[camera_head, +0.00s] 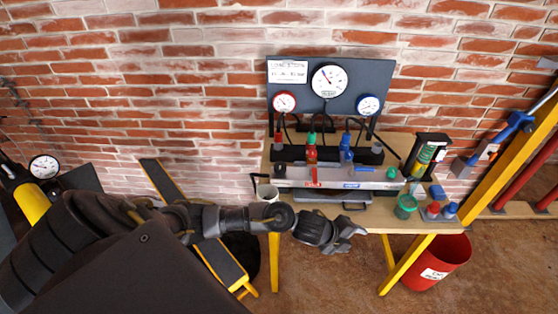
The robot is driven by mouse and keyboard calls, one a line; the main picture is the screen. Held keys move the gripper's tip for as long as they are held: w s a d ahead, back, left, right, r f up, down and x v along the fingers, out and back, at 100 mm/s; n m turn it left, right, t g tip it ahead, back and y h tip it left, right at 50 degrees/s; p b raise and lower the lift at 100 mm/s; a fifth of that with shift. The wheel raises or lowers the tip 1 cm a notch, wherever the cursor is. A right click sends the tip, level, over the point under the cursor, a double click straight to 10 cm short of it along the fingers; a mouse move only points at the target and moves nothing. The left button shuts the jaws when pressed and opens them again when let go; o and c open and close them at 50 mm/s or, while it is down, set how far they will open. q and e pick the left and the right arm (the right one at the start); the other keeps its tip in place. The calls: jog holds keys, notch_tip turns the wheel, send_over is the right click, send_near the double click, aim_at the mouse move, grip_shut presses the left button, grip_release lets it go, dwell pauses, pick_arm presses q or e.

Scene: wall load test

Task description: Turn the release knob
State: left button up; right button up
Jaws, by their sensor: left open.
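My left gripper (350,238) is open and empty, in front of the workbench's front edge, low and apart from the bench devices. A long silver hand-pump unit (340,178) with red and blue labels lies across the bench top. A small green round knob (391,173) sits at its right end, and a dark round knob (279,171) at its left end. I cannot tell which of them is the release knob. A red bottle-shaped fitting (311,152) and a blue one (346,150) stand behind the unit. My right gripper is not in view.
A dark gauge panel (357,78) with several dials stands at the back of the workbench (390,217). A red bucket (440,262) is on the floor at right.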

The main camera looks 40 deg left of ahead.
pick_arm(q)
notch_tip(320, 180, up, 4)
jog(key=w+a+r+m, duration=0.1)
jog(key=m, duration=0.4)
jog(key=m+g+y+p, duration=0.1)
jog(key=m+g+y, duration=0.35)
jog(key=m, duration=0.45)
send_near(280, 166)
jog(key=shift+t+y, duration=0.35)
jog(key=shift+t, duration=0.1)
jog(key=x, duration=0.2)
jog(key=p+x, duration=0.1)
jog(key=x, duration=0.4)
jog(key=shift+s+d+f+p, duration=0.25)
jog(key=shift+f+p, duration=0.1)
jog(key=shift+x, duration=0.85)
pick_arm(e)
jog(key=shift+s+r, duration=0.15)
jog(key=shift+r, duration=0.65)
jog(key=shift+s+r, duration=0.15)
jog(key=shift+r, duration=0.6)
pick_arm(q)
jog(key=c, duration=1)
